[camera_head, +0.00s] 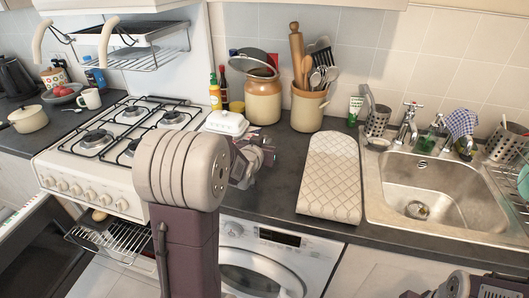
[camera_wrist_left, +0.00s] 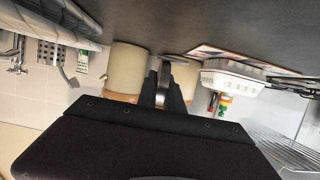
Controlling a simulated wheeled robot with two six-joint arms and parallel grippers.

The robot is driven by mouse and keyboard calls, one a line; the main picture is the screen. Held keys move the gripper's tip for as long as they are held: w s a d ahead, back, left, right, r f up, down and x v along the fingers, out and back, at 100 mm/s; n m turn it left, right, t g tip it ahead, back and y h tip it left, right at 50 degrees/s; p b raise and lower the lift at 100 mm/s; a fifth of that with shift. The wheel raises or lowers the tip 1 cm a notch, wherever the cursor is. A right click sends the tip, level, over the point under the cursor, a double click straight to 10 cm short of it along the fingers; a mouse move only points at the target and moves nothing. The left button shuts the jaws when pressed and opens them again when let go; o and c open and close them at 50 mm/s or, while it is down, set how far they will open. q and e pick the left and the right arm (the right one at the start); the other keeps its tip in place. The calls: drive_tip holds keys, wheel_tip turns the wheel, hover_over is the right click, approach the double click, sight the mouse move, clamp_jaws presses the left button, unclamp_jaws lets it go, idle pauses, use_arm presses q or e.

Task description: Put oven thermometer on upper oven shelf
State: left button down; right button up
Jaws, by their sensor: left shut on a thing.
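My left gripper (camera_head: 258,162) is over the counter, just right of the stove, partly hidden behind my own arm. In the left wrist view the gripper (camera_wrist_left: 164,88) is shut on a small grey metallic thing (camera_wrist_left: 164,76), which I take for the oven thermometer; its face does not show. The oven is under the hob at the left. A wire oven shelf (camera_head: 118,241) sticks out of it, low and left of my left arm. Part of my right arm shows at the bottom right, but its fingertips cannot be made out.
A white butter dish (camera_head: 226,123) stands close to the left gripper, with a crock (camera_head: 262,100) and a utensil pot (camera_head: 307,107) behind. A quilted mat (camera_head: 331,178) lies left of the sink (camera_head: 440,188). A washer (camera_head: 275,262) is under the counter. A grill rack (camera_head: 155,60) hangs above the hob.

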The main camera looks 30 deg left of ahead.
use_arm(q)
wheel_tip(320, 180, up, 5)
drive_tip(key=shift+p, duration=0.4)
use_arm(e)
drive_tip(key=shift+r, duration=0.7)
use_arm(q)
drive_tip(key=shift+r, duration=0.1)
